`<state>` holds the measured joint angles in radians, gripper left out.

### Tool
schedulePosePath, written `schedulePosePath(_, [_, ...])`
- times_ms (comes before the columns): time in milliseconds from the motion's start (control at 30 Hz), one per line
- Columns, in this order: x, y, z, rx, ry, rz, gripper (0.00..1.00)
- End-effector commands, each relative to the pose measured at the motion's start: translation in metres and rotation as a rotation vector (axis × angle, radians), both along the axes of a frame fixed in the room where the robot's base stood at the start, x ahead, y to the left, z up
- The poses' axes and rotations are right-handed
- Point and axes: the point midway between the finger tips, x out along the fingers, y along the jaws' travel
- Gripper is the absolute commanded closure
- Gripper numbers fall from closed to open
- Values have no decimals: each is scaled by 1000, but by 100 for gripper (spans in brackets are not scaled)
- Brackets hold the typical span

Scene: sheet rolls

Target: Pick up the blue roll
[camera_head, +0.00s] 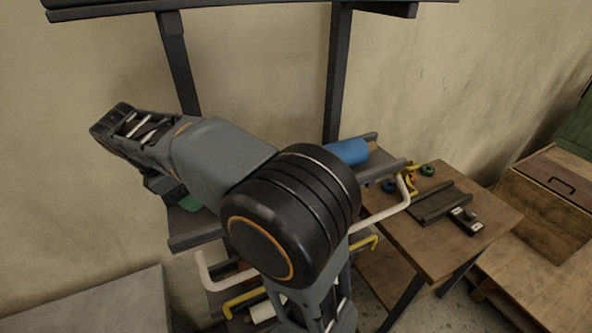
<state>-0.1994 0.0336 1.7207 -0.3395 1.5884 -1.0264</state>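The blue roll (348,151) lies on the top level of a dark rack, just right of my arm's large black joint. Its left part is hidden behind my arm, and a brown core end shows at its right. My arm crosses the middle of the picture and reaches to the upper left, away from the visible part of the roll. I cannot make out my gripper's fingers or whether they hold anything.
A dark rack (195,240) with white and yellow hooked arms stands behind my arm. A white roll (262,312) is lower down. A wooden table (450,235) with small tools stands right, beside a wooden box (550,200). A grey surface (95,305) is at lower left.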

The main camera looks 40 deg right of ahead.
Motion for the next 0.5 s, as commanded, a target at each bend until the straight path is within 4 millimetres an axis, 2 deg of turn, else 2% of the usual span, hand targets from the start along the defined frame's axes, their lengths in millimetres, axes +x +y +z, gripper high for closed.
schedulePosePath(500, [-6, -18, -47, 0, 1, 2, 37])
